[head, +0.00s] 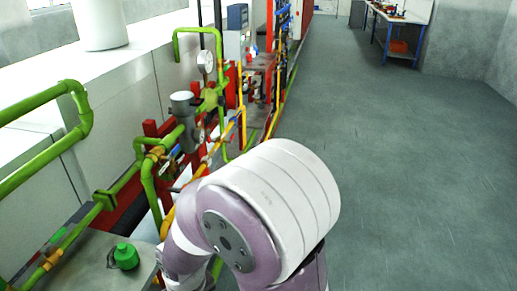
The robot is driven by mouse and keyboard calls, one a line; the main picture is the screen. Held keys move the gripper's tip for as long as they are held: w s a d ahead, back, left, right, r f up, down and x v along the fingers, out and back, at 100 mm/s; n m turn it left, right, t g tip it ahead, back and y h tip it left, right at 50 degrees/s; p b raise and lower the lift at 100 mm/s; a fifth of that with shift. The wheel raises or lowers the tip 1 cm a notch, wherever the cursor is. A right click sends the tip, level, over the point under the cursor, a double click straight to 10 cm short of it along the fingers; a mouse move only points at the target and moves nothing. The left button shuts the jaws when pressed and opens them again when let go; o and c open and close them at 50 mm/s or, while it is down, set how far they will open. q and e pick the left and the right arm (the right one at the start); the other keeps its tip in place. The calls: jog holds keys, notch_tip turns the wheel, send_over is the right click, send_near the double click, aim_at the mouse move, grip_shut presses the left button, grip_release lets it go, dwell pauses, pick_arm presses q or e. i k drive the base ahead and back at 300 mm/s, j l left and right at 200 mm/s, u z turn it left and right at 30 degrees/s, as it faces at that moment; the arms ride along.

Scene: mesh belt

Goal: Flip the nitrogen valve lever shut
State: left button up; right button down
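Green pipes (110,190) with yellow-brown fittings run along the left side. A grey regulator-like body (186,120) and a round gauge (206,61) are mounted on them. I cannot tell which part is the nitrogen valve lever; no label is readable. A small green capped part (125,256) stands on a grey surface at the lower left. My arm's large white and mauve joint fills the lower middle and hides part of the pipework behind it. Neither gripper shows in the head view.
Red frames (190,150) and yellow pipes (240,100) stand close beside my arm. A white cabinet (115,85) lines the left wall. The grey floor (420,170) on the right is clear. A workbench (400,18) with blue legs stands at the far right.

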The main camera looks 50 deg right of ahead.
aim_at(176, 149)
jog(key=z, duration=1.05)
jog(key=i+l+u, duration=0.15)
jog(key=l, duration=0.35)
jog(key=i+l+u, duration=0.15)
jog(key=l, duration=0.35)
jog(key=i+l+u, duration=0.15)
jog(key=i+l, duration=0.15)
jog(key=l, duration=0.2)
jog(key=i+l+u, duration=0.15)
jog(key=l, duration=0.4)
jog(key=i+l+u, duration=0.15)
jog(key=l, duration=0.4)
jog(key=l+u, duration=0.15)
jog(key=l, duration=0.4)
jog(key=i+j, duration=0.4)
